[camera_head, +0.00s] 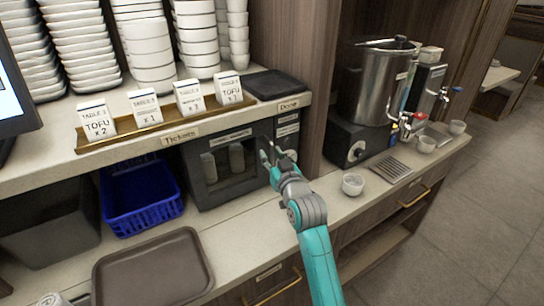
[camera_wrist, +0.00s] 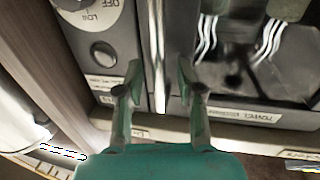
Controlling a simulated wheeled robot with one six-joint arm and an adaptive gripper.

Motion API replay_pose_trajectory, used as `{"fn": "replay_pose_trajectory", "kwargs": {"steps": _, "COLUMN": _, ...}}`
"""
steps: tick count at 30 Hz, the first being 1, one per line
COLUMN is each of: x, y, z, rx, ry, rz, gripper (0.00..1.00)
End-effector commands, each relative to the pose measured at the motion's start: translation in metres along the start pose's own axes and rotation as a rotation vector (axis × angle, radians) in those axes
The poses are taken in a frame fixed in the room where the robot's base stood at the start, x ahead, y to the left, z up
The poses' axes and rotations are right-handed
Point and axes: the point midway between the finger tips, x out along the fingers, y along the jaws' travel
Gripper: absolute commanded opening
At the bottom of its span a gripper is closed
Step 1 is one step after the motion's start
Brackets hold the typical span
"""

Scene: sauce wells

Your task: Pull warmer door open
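The warmer (camera_head: 207,187) is a dark box under the shelf, with a window in its door (camera_head: 236,160) and pale rolled items behind it. The door looks shut. In the wrist view, the door's vertical metal handle (camera_wrist: 157,50) stands between my fingertips, with the dark door window (camera_wrist: 255,75) to its right. My gripper (camera_head: 273,160) is at the right side of the warmer front. In the wrist view my gripper (camera_wrist: 158,80) is open, one finger on each side of the handle, with gaps showing. The handle is mostly hidden by my gripper in the head view.
A control panel with a knob (camera_wrist: 86,8) and a round button (camera_wrist: 103,54) adjoins the handle. A blue basket (camera_head: 143,213) and a brown tray (camera_head: 153,270) are on the counter at left. A small white cup (camera_head: 352,185) stands right of my arm. Ticket cards line the shelf above.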

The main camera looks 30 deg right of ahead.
Motion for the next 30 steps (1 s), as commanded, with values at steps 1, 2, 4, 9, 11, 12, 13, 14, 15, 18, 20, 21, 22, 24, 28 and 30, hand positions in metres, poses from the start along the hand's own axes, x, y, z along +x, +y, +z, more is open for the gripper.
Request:
{"fn": "replay_pose_trajectory", "kwargs": {"steps": 1, "x": 0.0, "y": 0.0, "z": 0.0, "rx": 0.0, "ry": 0.0, "rz": 0.0, "gripper": 0.37}}
{"fn": "replay_pose_trajectory", "kwargs": {"steps": 2, "x": 0.0, "y": 0.0, "z": 0.0, "rx": 0.0, "ry": 0.0, "rz": 0.0, "gripper": 0.37}}
{"fn": "replay_pose_trajectory", "kwargs": {"steps": 4, "x": 0.0, "y": 0.0, "z": 0.0, "rx": 0.0, "ry": 0.0, "rz": 0.0, "gripper": 0.37}}
{"fn": "replay_pose_trajectory", "kwargs": {"steps": 9, "x": 0.0, "y": 0.0, "z": 0.0, "rx": 0.0, "ry": 0.0, "rz": 0.0, "gripper": 0.12}}
{"fn": "replay_pose_trajectory", "kwargs": {"steps": 11, "x": 0.0, "y": 0.0, "z": 0.0, "rx": 0.0, "ry": 0.0, "rz": 0.0, "gripper": 0.0}}
{"fn": "replay_pose_trajectory", "kwargs": {"steps": 12, "x": 0.0, "y": 0.0, "z": 0.0, "rx": 0.0, "ry": 0.0, "rz": 0.0, "gripper": 0.0}}
{"fn": "replay_pose_trajectory", "kwargs": {"steps": 13, "x": 0.0, "y": 0.0, "z": 0.0, "rx": 0.0, "ry": 0.0, "rz": 0.0, "gripper": 0.0}}
{"fn": "replay_pose_trajectory", "kwargs": {"steps": 14, "x": 0.0, "y": 0.0, "z": 0.0, "rx": 0.0, "ry": 0.0, "rz": 0.0, "gripper": 0.0}}
{"fn": "replay_pose_trajectory", "kwargs": {"steps": 15, "x": 0.0, "y": 0.0, "z": 0.0, "rx": 0.0, "ry": 0.0, "rz": 0.0, "gripper": 0.0}}
{"fn": "replay_pose_trajectory", "kwargs": {"steps": 18, "x": 0.0, "y": 0.0, "z": 0.0, "rx": 0.0, "ry": 0.0, "rz": 0.0, "gripper": 0.0}}
{"fn": "replay_pose_trajectory", "kwargs": {"steps": 20, "x": 0.0, "y": 0.0, "z": 0.0, "rx": 0.0, "ry": 0.0, "rz": 0.001, "gripper": 0.0}}
{"fn": "replay_pose_trajectory", "kwargs": {"steps": 21, "x": -0.001, "y": 0.0, "z": 0.0, "rx": 0.0, "ry": 0.0, "rz": 0.003, "gripper": 0.0}}
{"fn": "replay_pose_trajectory", "kwargs": {"steps": 22, "x": -0.001, "y": 0.0, "z": 0.0, "rx": 0.001, "ry": 0.0, "rz": 0.005, "gripper": 0.0}}
{"fn": "replay_pose_trajectory", "kwargs": {"steps": 24, "x": -0.003, "y": 0.0, "z": 0.0, "rx": 0.0, "ry": 0.0, "rz": 0.013, "gripper": 0.0}}
{"fn": "replay_pose_trajectory", "kwargs": {"steps": 28, "x": -0.009, "y": 0.0, "z": 0.001, "rx": -0.001, "ry": -0.001, "rz": 0.041, "gripper": 0.0}}
{"fn": "replay_pose_trajectory", "kwargs": {"steps": 30, "x": -0.014, "y": -0.001, "z": 0.001, "rx": 0.0, "ry": -0.001, "rz": 0.063, "gripper": 0.0}}
